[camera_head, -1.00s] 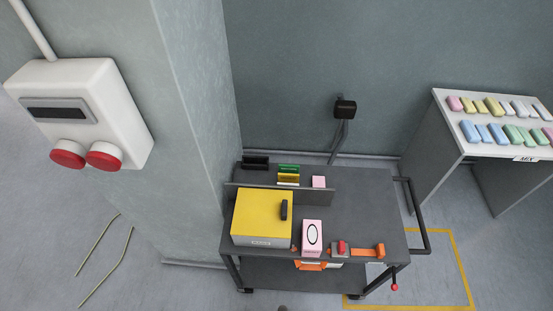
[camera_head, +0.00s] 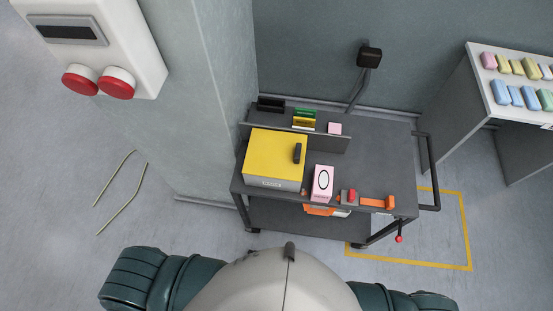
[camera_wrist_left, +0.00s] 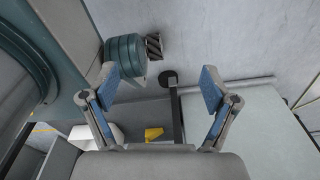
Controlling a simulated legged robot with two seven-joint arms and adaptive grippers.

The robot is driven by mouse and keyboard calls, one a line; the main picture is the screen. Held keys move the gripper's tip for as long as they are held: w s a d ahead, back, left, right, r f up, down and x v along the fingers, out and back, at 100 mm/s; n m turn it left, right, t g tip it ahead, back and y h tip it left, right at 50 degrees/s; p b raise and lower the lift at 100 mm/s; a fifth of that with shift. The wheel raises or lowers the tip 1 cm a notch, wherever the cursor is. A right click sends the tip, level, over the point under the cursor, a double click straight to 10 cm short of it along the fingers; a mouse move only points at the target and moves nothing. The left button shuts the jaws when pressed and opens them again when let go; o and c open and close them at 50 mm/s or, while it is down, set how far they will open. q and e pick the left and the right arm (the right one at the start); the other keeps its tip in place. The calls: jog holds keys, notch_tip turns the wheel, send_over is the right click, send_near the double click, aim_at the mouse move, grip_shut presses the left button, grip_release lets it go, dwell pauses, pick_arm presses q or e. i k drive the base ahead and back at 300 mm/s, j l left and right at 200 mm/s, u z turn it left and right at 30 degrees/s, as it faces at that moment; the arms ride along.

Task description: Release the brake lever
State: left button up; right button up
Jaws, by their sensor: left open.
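The brake lever (camera_head: 399,232) seems to be the short dark rod with a red ball knob. It hangs below the front right corner of the grey cart (camera_head: 375,155) in the head view. My left gripper (camera_wrist_left: 158,88) shows only in the left wrist view. Its two blue-padded fingers are spread wide with nothing between them. The brake lever cannot be made out in that view. Neither gripper shows in the head view, where my torso and shoulders fill the bottom edge, well apart from the cart.
On the cart are a yellow-topped box (camera_head: 275,153), a pink box (camera_head: 322,183) and a red-and-orange device (camera_head: 370,201). A push handle (camera_head: 432,172) juts right. A wall box (camera_head: 95,45) with red buttons is upper left. A table (camera_head: 500,85) with coloured packs stands right. Floor before the cart is clear.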

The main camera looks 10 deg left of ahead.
aim_at(399, 238)
jog(key=z, duration=1.75)
